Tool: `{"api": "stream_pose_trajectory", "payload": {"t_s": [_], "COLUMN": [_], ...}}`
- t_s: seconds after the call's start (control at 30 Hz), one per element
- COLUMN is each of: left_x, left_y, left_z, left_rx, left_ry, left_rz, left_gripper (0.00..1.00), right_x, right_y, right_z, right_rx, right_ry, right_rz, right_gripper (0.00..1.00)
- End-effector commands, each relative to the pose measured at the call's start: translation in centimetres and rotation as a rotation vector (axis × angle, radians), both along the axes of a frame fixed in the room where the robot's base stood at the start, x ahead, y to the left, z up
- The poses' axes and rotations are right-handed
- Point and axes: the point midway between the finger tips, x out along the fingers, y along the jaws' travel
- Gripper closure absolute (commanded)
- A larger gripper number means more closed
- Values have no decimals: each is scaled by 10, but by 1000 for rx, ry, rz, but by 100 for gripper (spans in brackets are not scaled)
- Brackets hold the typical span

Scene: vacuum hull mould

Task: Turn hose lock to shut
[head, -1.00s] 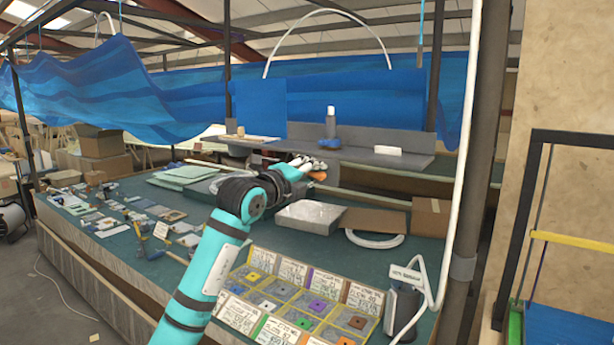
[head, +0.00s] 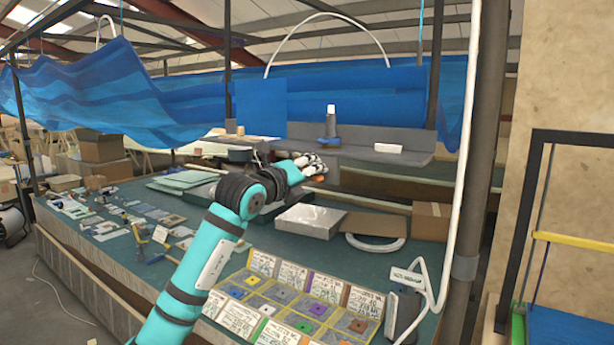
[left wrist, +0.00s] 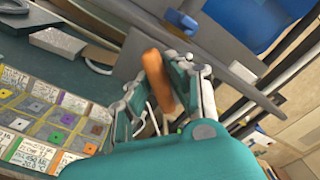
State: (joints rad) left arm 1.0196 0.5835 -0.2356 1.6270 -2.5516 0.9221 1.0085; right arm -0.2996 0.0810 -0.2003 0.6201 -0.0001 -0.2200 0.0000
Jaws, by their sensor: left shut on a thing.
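My left gripper (head: 310,166) reaches over the back of the green bench, in front of the grey shelf. In the left wrist view its fingers (left wrist: 168,85) are shut on an orange-brown bar (left wrist: 156,78), which sticks out past the fingertips. A little orange shows at the fingertips in the head view (head: 320,178). I cannot tell whether this bar is the hose lock, or whether it is fixed to anything. A white hose (head: 470,140) runs down the dark post at right, to a labelled grey device (head: 403,300). My right gripper is not in view.
A bottle (head: 331,125) and a white block (head: 388,148) stand on the grey shelf (head: 420,153). A grey flat box (head: 309,221), cardboard box (head: 431,221) and white hose ring (head: 375,244) lie on the bench. A sample tray (head: 245,277) is in front.

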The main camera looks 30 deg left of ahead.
Motion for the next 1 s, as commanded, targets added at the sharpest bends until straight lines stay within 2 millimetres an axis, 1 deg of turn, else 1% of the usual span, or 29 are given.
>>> {"api": "stream_pose_trajectory", "payload": {"t_s": [0.3, 0.53, 0.6, 0.87, 1.0], "left_x": [0, 0, 0, 0, 0], "left_y": [0, 1, 0, 0, 1], "left_z": [-1, -2, -1, -1, -2], "left_rx": [26, 227, 253, 266, 397], "left_ry": [-1, -30, -33, -35, -54], "left_rz": [1, 1, 1, 1, 1], "left_gripper": [100, 100, 100, 100, 100], "right_x": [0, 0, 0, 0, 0], "right_y": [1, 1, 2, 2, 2], "right_z": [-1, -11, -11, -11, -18], "right_rx": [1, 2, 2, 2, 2], "right_ry": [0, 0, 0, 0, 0], "right_rz": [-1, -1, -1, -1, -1], "right_gripper": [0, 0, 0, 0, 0]}}
